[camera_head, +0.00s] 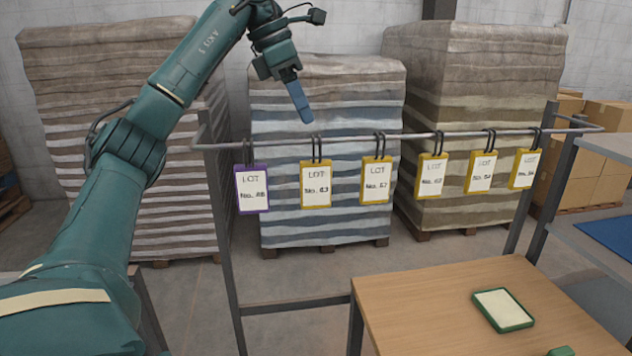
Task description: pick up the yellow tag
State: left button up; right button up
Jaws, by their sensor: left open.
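Several yellow-framed tags hang in a row from a grey rail: one at the left (315,184), then others to its right (376,180), (431,176), (481,172) and (524,169). Each has a white face with "LOT" and a number, and hangs by dark loops. A purple-framed tag (252,189) hangs at the left end of the row. My left gripper (297,102) is open and empty, above the rail and the leftmost yellow tag in the picture, apart from all tags. Its fingers are seen edge-on. My right gripper is not in view.
The rail (450,134) runs across on grey posts. A wooden table (420,300) at lower right bears a green-framed tag (503,309) and part of another green thing (560,351). A grey shelf (600,215) stands at right. Stacked sacks (330,100) on pallets stand behind.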

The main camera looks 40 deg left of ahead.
aim_at(315, 135)
pick_arm(q)
jog(key=shift+x, duration=2.7)
jog(key=shift+w, duration=0.1)
grip_shut()
